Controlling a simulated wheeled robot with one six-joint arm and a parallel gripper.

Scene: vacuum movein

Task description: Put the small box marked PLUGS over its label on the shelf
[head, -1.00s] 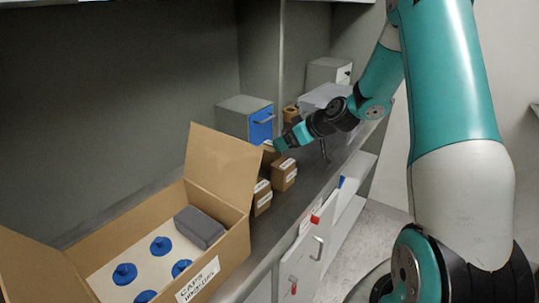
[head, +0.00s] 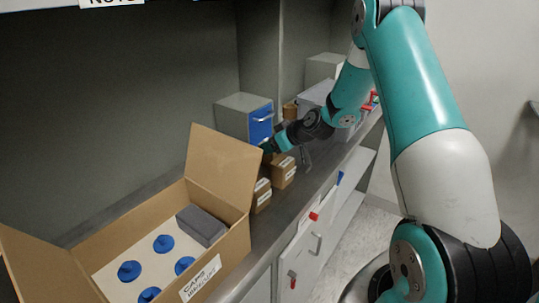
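Small brown cardboard boxes with white labels stand on the grey counter, one in front (head: 262,195) and one behind it (head: 284,172). Their lettering is too small to read, so I cannot tell which is marked PLUGS. My gripper (head: 268,149) is just above and behind these boxes, beside the blue-fronted cabinet. A white label (head: 112,2) on the shelf edge is cut off at the top of the view.
A large open carton (head: 222,262) marked CAPS holds several blue caps and a grey block (head: 202,226). A grey cabinet with a blue front (head: 260,124) stands behind the boxes. A white drawer front (head: 305,250) with red parts is below the counter's front edge.

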